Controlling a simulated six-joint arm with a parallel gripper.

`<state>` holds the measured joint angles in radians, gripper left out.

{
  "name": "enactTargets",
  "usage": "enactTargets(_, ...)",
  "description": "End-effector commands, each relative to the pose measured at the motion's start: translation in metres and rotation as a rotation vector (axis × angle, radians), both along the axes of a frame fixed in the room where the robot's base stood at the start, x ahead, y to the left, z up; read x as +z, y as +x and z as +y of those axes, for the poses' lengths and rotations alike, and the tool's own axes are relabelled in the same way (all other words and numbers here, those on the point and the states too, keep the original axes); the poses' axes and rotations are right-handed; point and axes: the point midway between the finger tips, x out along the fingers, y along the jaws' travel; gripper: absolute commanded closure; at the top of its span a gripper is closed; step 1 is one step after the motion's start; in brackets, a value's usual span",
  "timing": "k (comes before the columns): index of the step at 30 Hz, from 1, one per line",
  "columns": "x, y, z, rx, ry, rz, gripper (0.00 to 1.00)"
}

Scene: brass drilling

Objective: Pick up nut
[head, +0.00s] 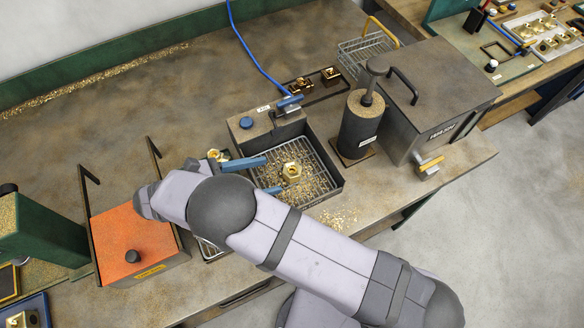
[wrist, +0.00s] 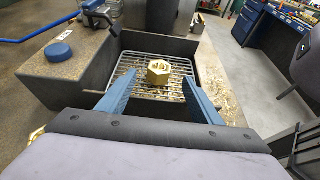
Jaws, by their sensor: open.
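A brass hex nut (head: 291,171) with a round hole lies on a wire grate (head: 318,160) strewn with brass chips, inside a dark open tray. In the wrist view the nut (wrist: 159,72) shows ahead of my fingers, near the middle of the grate (wrist: 148,57). My gripper (head: 262,175) has two blue fingers, spread apart and empty. The nut lies just beyond the fingertips in the head view. In the wrist view my gripper (wrist: 160,85) frames the nut between its fingers, but I cannot tell whether the tips reach it. Another brass piece (head: 214,155) is partly hidden behind my wrist.
A dark cylinder (head: 362,125) and a grey box (head: 440,95) stand to the right. An orange-topped box (head: 130,240) is at the left. The bench behind is mostly clear.

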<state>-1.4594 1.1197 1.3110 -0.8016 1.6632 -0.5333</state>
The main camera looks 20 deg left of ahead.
Motion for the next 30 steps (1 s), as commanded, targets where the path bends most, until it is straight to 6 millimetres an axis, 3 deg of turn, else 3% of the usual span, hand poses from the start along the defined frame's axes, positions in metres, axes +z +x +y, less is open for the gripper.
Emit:
enactTargets(17, -0.007, 0.022, -0.022, -0.005, -0.002, -0.001, 0.41)
enactTargets(30, -0.023, 0.045, -0.047, -0.003, 0.001, -0.001, 0.41)
